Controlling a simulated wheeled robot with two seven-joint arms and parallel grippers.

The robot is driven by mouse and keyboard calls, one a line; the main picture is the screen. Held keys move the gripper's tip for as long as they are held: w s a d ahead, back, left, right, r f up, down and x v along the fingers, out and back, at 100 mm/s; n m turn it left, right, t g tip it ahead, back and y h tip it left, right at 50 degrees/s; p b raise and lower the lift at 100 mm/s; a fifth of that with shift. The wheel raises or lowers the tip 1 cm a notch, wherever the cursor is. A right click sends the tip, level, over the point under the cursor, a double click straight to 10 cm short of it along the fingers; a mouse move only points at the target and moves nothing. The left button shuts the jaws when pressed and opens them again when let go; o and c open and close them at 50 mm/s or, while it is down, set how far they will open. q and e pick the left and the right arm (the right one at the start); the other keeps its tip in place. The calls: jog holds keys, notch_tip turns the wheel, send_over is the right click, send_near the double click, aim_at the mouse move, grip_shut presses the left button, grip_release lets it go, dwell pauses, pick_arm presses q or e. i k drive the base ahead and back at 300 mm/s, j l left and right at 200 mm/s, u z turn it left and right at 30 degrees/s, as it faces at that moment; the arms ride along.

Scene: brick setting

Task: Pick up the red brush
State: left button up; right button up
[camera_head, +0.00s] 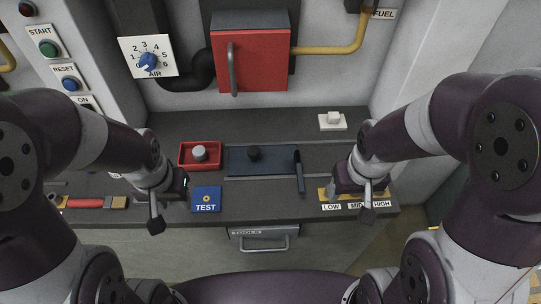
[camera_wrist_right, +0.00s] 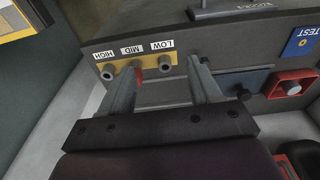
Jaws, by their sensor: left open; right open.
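The red brush (camera_head: 88,203) lies flat on the dark counter at the left in the head view. Its red handle points left and its tan bristle end (camera_head: 119,202) points right. My left gripper (camera_head: 170,204) is open and empty just right of the bristle end, apart from it. My right gripper (camera_head: 351,201) is open at the counter's right side, over the yellow LOW/MID/HIGH panel. In the right wrist view its two fingers (camera_wrist_right: 164,78) are spread in front of that panel, with nothing held. The brush is not seen in the wrist view.
A blue TEST plate (camera_head: 206,205) lies right of my left gripper. Behind are a red tray with a grey knob (camera_head: 199,165) and a dark blue panel (camera_head: 275,169). The yellow panel (camera_wrist_right: 150,65) has several knobs. A drawer handle (camera_head: 264,244) juts from the front.

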aim_at(110, 203)
jog(key=u, duration=1.7)
